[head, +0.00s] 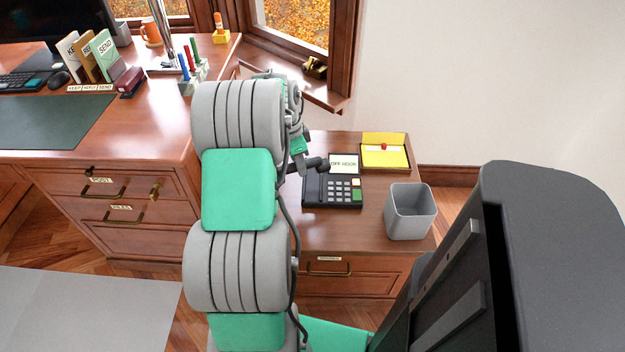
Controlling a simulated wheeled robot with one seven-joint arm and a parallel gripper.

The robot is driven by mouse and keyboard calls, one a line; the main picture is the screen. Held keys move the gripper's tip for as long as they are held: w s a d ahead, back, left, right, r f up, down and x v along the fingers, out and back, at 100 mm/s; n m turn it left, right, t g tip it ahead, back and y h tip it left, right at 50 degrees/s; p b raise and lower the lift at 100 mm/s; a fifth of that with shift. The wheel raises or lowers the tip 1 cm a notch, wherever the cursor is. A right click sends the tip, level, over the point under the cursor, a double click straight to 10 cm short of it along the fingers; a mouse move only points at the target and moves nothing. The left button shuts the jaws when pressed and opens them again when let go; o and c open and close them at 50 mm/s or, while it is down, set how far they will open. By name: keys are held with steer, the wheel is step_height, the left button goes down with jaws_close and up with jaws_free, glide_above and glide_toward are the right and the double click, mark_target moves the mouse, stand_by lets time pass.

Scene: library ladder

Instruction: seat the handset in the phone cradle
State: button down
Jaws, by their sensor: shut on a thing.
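The black desk phone (332,199) sits on the small wooden side cabinet, with its keypad facing up. A white card reading "OFF HOOK" (344,164) shows at its upper right. My gripper (302,165) is just left of the phone's upper part, largely hidden behind my arm. It is shut on the dark handset (316,164), whose visible end sticks out to the right by the phone's upper left. The rest of the handset is hidden, and I cannot tell whether it touches the phone. The cradle is not clearly visible.
A grey bin (410,213) stands right of the phone on the cabinet top (360,232). A yellow box (384,151) lies behind it. The large desk (150,142) at left holds card folders, pens and a keyboard. A window ledge (300,87) is behind my gripper.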

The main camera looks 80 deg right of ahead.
steer(key=s+d+f, duration=0.1)
steer(key=f, duration=0.1)
steer(key=s+d+f, duration=0.1)
steer(key=d+f, duration=0.2)
steer(key=shift+s+f+b, duration=0.35)
steer(key=shift+s+b, duration=0.05)
steer(key=shift+s+d+f+b, duration=0.1)
steer(key=shift+f+b, duration=0.1)
steer(key=shift+f, duration=0.65)
steer(key=shift+d+f+b, duration=0.1)
steer(key=shift+f+b, duration=0.05)
steer(key=shift+f, duration=0.65)
steer(key=shift+f, duration=0.1)
steer(key=shift+f, duration=0.15)
steer(key=c, duration=1.1)
jaws_free()
